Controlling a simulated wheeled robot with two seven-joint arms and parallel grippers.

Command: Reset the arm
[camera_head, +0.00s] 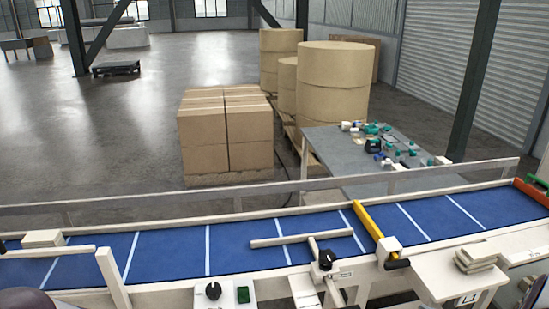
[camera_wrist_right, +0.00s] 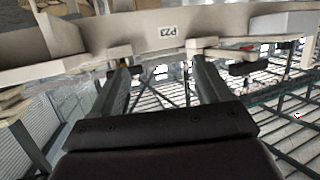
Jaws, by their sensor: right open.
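My right gripper (camera_wrist_right: 160,68) shows in the right wrist view. Its two dark fingers stand wide apart with nothing between them. A pale edge with a label reading P23 (camera_wrist_right: 168,30) runs across the view beyond the fingertips, apart from them as far as I can tell. My right gripper does not show in the head view. My left gripper is in neither view.
A conveyor with a blue belt (camera_head: 180,247) crosses the head view, with a yellow bar (camera_head: 368,221) over it and a pale box (camera_head: 43,239) at left. Pale packets (camera_head: 478,255) lie at right. Beyond are a grey table (camera_head: 345,155) and stacked cartons (camera_head: 226,132).

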